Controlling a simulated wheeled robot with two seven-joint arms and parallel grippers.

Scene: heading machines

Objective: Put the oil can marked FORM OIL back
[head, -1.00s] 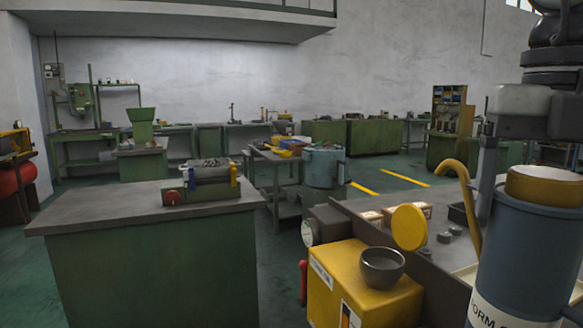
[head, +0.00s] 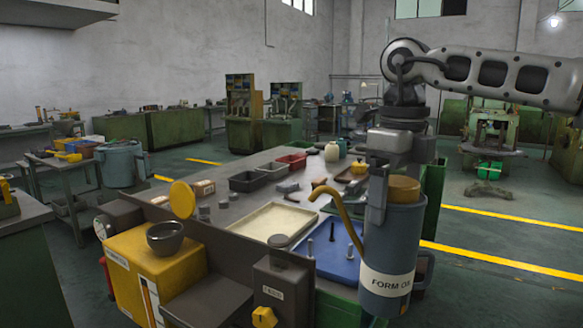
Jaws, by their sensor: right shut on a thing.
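The oil can (head: 405,235) is a blue-grey cylinder with a yellow-tan cap, a curved yellow spout pointing left and a white label reading FORM OIL. It is upright at the right of the head view. My right gripper (head: 378,195) comes down from above and is shut on the can at its upper left side. The can hides part of the bench (head: 225,212) edge behind it. I cannot tell its exact height over the bench or floor. My left gripper is not in view.
On the bench are a cream tray (head: 246,222), a blue tray (head: 318,268) with bolts standing in it, dark bins (head: 243,182) and a red bin (head: 293,159). A yellow box (head: 130,265) with a bowl (head: 165,238) stands at the near left.

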